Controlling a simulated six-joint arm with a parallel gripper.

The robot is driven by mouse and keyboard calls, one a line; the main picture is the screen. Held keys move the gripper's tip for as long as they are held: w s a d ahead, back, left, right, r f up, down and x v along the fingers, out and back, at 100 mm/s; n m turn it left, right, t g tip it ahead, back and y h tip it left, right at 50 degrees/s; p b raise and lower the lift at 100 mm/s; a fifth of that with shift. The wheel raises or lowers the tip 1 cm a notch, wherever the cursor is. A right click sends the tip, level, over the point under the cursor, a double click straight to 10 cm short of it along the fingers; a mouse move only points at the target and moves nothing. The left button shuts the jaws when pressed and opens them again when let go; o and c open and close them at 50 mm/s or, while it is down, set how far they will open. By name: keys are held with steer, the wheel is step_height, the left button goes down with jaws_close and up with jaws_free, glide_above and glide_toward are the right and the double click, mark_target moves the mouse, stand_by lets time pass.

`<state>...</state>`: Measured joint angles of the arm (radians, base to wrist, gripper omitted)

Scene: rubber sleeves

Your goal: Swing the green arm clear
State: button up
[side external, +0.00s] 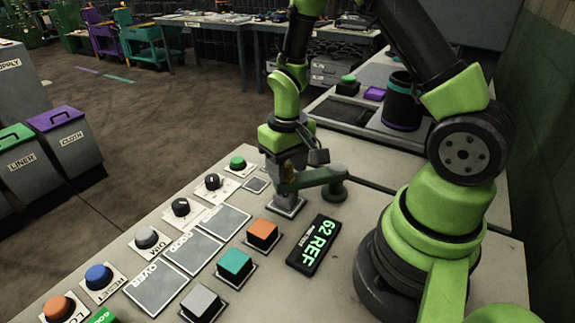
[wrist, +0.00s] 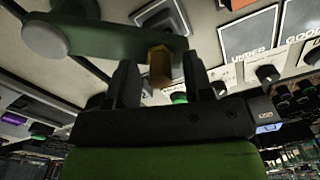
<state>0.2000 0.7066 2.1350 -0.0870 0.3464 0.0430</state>
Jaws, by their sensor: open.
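The green arm (side external: 318,177) is a flat dull-green bar on a round pivot post (side external: 335,191) at the right of the console top. In the wrist view the green arm (wrist: 110,38) runs across the upper left, with a pale round cap at its left end. A brass hex pin (wrist: 159,66) hangs from its other end. My gripper (wrist: 160,78) is open, with one dark finger on each side of the pin and gaps visible. In the side view my gripper (side external: 289,172) is low at the arm's free end; its fingertips are partly hidden.
A pale square plate (side external: 288,205) lies beneath the arm's free end. A 62 REF display (side external: 313,245) and orange block (side external: 262,234) are nearby. A green button (side external: 238,164) and knobs (side external: 181,207) line the far edge. A dark cup (side external: 402,102) stands behind.

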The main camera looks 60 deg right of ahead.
steer(key=shift+c, duration=0.4)
jaws_close()
steer(key=shift+d, duration=0.1)
steer(key=shift+w+d+m, duration=0.9)
steer(key=shift+d+m, duration=0.1)
steer(key=shift+m, duration=0.5)
steer(key=d+m, duration=1)
steer(key=m, duration=0.1)
steer(key=shift+w+d, duration=0.15)
steer(key=shift+w, duration=0.3)
